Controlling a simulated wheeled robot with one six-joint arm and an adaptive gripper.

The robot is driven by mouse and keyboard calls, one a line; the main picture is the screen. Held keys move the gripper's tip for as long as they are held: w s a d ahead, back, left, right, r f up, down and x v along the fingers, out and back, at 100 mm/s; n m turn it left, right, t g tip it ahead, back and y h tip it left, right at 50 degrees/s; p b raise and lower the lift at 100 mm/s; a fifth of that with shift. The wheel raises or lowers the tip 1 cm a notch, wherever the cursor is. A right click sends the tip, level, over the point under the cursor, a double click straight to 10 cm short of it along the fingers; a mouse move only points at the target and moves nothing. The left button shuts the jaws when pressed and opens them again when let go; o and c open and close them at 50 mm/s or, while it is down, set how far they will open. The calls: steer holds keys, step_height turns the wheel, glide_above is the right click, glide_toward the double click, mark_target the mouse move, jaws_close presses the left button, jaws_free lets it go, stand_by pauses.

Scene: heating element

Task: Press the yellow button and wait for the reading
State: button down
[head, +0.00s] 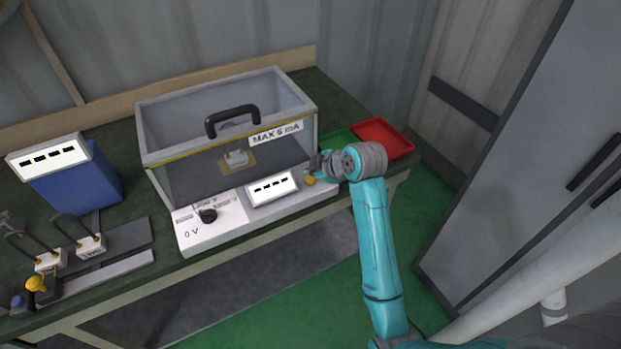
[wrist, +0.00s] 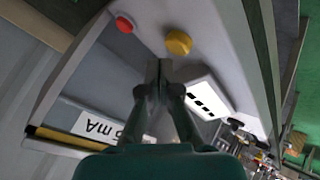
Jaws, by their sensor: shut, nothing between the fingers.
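The yellow button (head: 310,181) sits on the light front panel of the test box, right of the small display. It also shows in the wrist view (wrist: 179,43), just beyond my fingertips. My gripper (head: 318,163) is beside the button at the panel's right end. In the wrist view my gripper (wrist: 158,70) is shut and empty, and a gap seems to show between its tips and the button. The panel display (head: 272,188) shows only dashes; it also appears in the wrist view (wrist: 208,97).
A red button (wrist: 124,24) is near the yellow one. The clear-walled box (head: 225,120) has a black handle and a MAX 5 mA label. A black knob (head: 208,215) marks 0 V. A blue meter (head: 75,180) shows dashes. Red tray (head: 383,138) at right; padlock-like blocks (head: 90,245) at left.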

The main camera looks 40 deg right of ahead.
mark_target(312, 181)
steer(key=shift+f, duration=0.1)
stand_by(0.5)
steer(key=shift+f, duration=0.3)
steer(key=shift+f, duration=0.5)
stand_by(0.9)
steer(key=shift+r, duration=0.9)
steer(key=shift+r, duration=2.5)
